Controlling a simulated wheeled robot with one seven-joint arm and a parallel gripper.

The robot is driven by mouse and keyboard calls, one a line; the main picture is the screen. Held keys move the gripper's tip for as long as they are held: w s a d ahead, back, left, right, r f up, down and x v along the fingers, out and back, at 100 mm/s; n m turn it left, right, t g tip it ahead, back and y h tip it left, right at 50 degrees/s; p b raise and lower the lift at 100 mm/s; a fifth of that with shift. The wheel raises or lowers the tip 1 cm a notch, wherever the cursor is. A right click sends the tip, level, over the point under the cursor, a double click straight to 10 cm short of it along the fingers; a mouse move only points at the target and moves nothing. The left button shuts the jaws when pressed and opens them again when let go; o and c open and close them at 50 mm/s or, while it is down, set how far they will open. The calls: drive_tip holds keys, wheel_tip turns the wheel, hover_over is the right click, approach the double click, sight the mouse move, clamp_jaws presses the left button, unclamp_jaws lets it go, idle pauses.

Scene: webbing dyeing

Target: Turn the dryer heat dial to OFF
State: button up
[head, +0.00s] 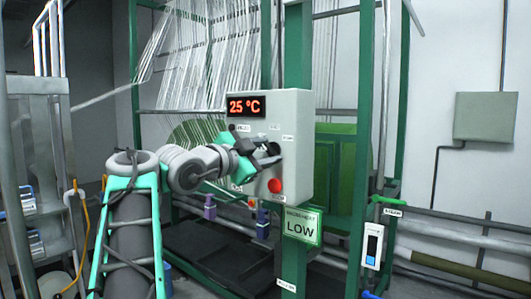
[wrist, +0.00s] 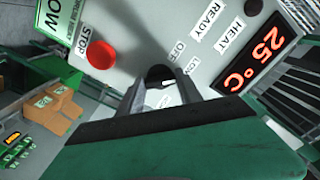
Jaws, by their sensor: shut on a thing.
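The dryer control box (head: 297,125) is a pale grey panel on a green post. The black heat dial (wrist: 160,73) shows in the wrist view between the fingers of my gripper (wrist: 163,90), which are shut on it. OFF (wrist: 178,53) and LOW (wrist: 189,68) labels sit beside the dial. Which label the dial points to is hard to tell. In the head view my gripper (head: 270,155) reaches the panel's face from the left and mostly hides the dial. A sign (head: 301,228) below the box reads LOW.
A red STOP button (head: 275,186) sits on the panel just below my gripper; it also shows in the wrist view (wrist: 100,54). A red display (head: 246,106) reads 25 °C. Green frame posts (head: 376,120) and white webbing strands (head: 195,60) stand behind. Pipes (head: 455,225) run at the right.

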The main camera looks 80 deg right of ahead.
drive_tip(key=n, duration=0.4)
drive_tip(key=shift+n+p, duration=0.3)
drive_tip(key=shift+p, duration=0.05)
drive_tip(key=n+p, duration=0.1)
drive_tip(key=n, duration=0.3)
drive_tip(key=shift+n, duration=0.3)
idle(0.3)
